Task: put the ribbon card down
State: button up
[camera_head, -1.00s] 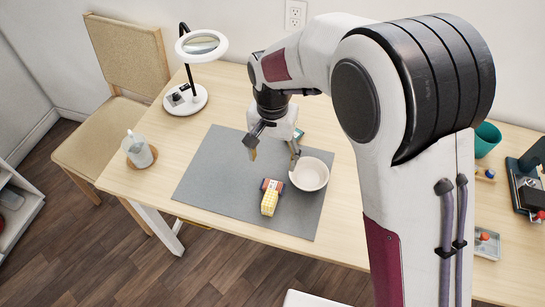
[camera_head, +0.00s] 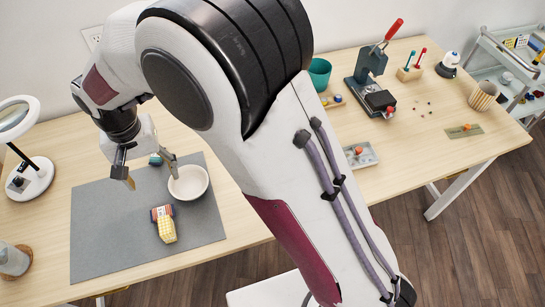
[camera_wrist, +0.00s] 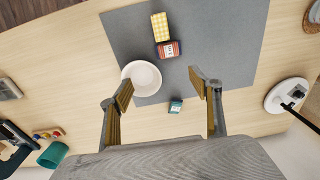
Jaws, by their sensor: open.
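My gripper (camera_head: 151,177) is open and empty above the grey mat, left of the white bowl; its spread fingers also show in the wrist view (camera_wrist: 162,84). A small teal piece with a light label (camera_wrist: 176,107) lies at the mat's edge, below the gap between the fingertips in the wrist view. In the head view the teal piece (camera_head: 155,159) is partly beside a finger. A yellow checked piece (camera_head: 166,229) lies against a red and blue labelled piece (camera_wrist: 168,50) on the mat. I cannot tell for sure which piece is the ribbon card.
The white bowl (camera_head: 188,182) stands on the grey mat (camera_head: 110,235), close to the right finger. A ring lamp (camera_head: 30,180) and a glass jar (camera_head: 13,260) are at the left. A teal cup (camera_head: 320,73) and a press (camera_head: 372,80) stand farther right. The mat's left part is clear.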

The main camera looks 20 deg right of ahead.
jog(key=s+d+r+t, duration=0.1)
jog(key=s+d+r, duration=0.2)
jog(key=d+r, duration=0.5)
jog(key=s+d+r+t, duration=0.1)
jog(key=s+d+r, duration=0.1)
jog(key=d+r, duration=0.55)
jog(key=s+d+t, duration=0.3)
jog(key=s+d, duration=1)
jog(key=shift+s+d+r, duration=0.25)
jog(key=shift+d+r, duration=0.1)
jog(key=shift+r, duration=0.05)
jog(key=shift+o, duration=0.5)
jog(key=shift+w+a, duration=0.1)
